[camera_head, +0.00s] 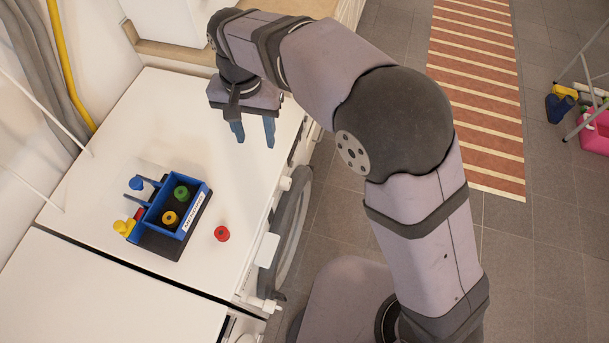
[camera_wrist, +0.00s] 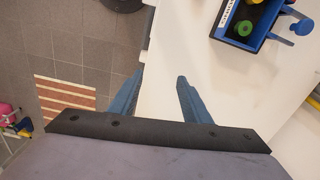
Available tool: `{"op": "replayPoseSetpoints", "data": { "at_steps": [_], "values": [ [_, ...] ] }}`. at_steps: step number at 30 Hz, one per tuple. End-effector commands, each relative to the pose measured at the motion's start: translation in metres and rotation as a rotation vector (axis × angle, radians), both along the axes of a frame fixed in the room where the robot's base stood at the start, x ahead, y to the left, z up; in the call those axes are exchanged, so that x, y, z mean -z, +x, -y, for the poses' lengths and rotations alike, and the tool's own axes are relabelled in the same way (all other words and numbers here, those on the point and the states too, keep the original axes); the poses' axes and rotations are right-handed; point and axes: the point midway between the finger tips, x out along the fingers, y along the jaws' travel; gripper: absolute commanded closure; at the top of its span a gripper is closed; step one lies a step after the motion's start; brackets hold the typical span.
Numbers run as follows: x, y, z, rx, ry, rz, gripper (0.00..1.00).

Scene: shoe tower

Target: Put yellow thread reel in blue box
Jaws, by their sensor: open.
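The blue box (camera_head: 195,213) sits on the white worktop, with a white label on its right side. Inside it are a green reel (camera_head: 181,192) and an orange-yellow reel (camera_head: 170,218). A yellow object (camera_head: 124,227), perhaps the yellow thread reel, is outside at the box's left end, beside a small red part. My gripper (camera_head: 254,131) is open and empty above the worktop, up and right of the box. In the wrist view its fingers (camera_wrist: 160,76) are apart with nothing between them; part of the blue box (camera_wrist: 262,41) shows at the upper right with the green reel (camera_wrist: 244,28) inside.
A red reel (camera_head: 222,233) stands alone right of the box. A blue reel (camera_head: 136,183) is at the box's upper left, by a blue arm. The worktop (camera_head: 130,120) is clear between box and gripper. A yellow hose (camera_head: 70,75) runs down the wall.

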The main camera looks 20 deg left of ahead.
Motion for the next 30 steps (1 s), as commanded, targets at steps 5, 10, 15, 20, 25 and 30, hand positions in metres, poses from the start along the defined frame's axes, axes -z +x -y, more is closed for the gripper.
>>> {"op": "replayPoseSetpoints", "data": {
  "at_steps": [5,10,15,20,25,30],
  "values": [
    [0.005,0.044,0.13,0.048,0.0,0.001,0.56],
    [0.018,0.037,0.243,0.076,-0.001,0.002,0.56],
    [0.035,-0.001,0.326,0.096,-0.002,0.001,0.56],
    [0.048,-0.036,0.366,0.106,-0.002,0.001,0.56],
    [0.056,-0.055,0.381,0.108,-0.003,0.0,0.56],
    [0.057,-0.058,0.383,0.106,-0.003,-0.001,0.56]
  ]
}}
